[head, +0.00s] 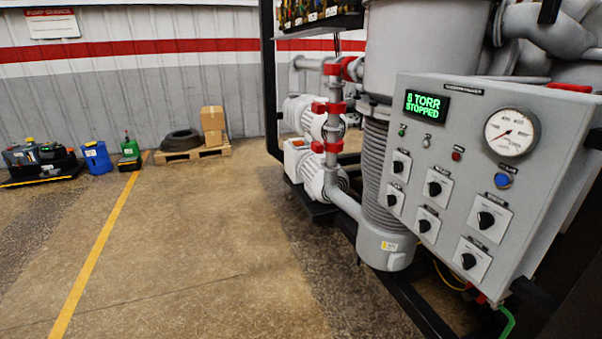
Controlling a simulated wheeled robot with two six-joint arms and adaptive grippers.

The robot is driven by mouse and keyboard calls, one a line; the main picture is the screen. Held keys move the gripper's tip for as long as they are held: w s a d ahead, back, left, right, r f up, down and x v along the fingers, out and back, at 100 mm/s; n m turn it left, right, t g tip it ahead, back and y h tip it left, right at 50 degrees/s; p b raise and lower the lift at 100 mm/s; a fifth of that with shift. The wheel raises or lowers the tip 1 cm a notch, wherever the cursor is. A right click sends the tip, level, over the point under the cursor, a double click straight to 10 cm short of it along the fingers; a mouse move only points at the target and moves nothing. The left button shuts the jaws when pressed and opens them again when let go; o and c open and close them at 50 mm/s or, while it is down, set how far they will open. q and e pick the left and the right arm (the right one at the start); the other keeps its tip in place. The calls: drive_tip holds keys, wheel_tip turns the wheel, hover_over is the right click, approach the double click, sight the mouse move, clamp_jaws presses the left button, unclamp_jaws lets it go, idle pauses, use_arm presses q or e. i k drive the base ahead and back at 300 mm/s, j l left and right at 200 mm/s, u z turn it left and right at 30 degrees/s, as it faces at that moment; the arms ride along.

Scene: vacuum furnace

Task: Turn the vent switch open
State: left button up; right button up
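A grey control panel (460,150) stands at the right in the head view. It carries several black rotary switches on white square plates, among them an upper right one (486,220), a lower right one (468,262), a middle one (435,189) and a left one (398,168). Their labels are too small to read, so I cannot tell which is the vent switch or how it is set. The panel's display (427,106) reads "5 TORR STOPPED" in green. Neither of my grippers is in view.
A round gauge (512,133) and a blue button (502,180) are on the panel. Left of it stand grey pumps (305,165) and pipes with red clamps in a black frame.

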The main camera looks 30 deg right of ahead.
sight(424, 224)
drive_tip(key=i+j+z, duration=0.1)
drive_tip(key=i+z, duration=0.2)
drive_tip(key=z, duration=0.15)
drive_tip(key=i+j+z, duration=0.2)
drive_tip(key=i+z, duration=0.25)
drive_tip(key=i+j+z, duration=0.15)
drive_tip(key=z, duration=0.3)
drive_tip(key=i+j+z, duration=0.2)
drive_tip(key=j+z, duration=0.3)
